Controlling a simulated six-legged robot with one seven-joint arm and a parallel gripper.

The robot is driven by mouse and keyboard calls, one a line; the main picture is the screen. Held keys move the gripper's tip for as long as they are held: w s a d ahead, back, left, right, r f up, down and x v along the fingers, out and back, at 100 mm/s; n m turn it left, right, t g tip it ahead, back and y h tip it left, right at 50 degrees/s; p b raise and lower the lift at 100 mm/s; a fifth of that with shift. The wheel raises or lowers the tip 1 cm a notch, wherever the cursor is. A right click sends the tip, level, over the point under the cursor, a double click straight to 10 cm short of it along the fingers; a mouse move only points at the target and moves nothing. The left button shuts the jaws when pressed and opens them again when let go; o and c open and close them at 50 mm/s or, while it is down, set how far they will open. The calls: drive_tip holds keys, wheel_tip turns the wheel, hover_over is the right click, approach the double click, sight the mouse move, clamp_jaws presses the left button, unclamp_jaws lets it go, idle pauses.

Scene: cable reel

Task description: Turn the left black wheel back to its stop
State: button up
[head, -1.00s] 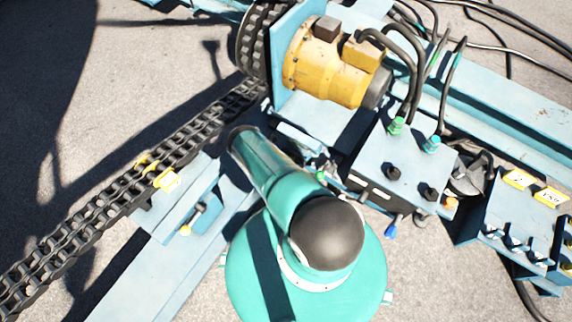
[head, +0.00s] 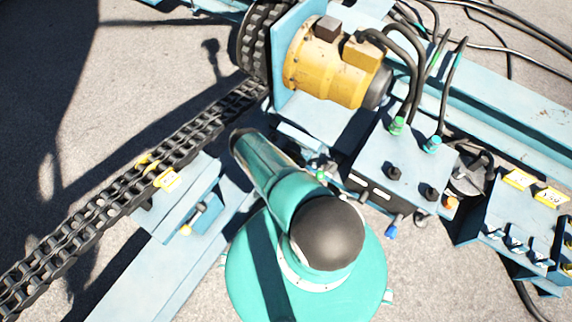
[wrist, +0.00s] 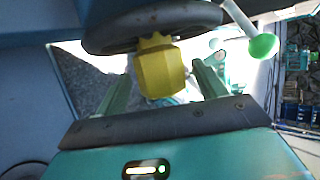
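In the wrist view a black wheel (wrist: 110,37) shows at the top, seen nearly edge-on and cut off by the frame. A yellow block (wrist: 160,80) sits just below its rim, and I cannot tell whether it is fixed to the wheel. My gripper (wrist: 162,66) points at the wheel's rim with its two green fingers apart, one on each side of the yellow block. Gaps seem to show between the fingers and the block. I cannot tell whether this is the left wheel. The head view shows neither the wheel nor my gripper.
A lever with a green knob (wrist: 262,46) stands close to the right finger. In the head view are a heavy chain (head: 130,190), a yellow motor (head: 325,68), a blue valve box (head: 400,175) and hoses. Open ground lies at the left.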

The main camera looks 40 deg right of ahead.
drive_tip(key=v, duration=1.3)
drive_tip(key=shift+a+r, duration=0.2)
drive_tip(key=shift+r, duration=0.1)
drive_tip(key=shift+w, duration=0.1)
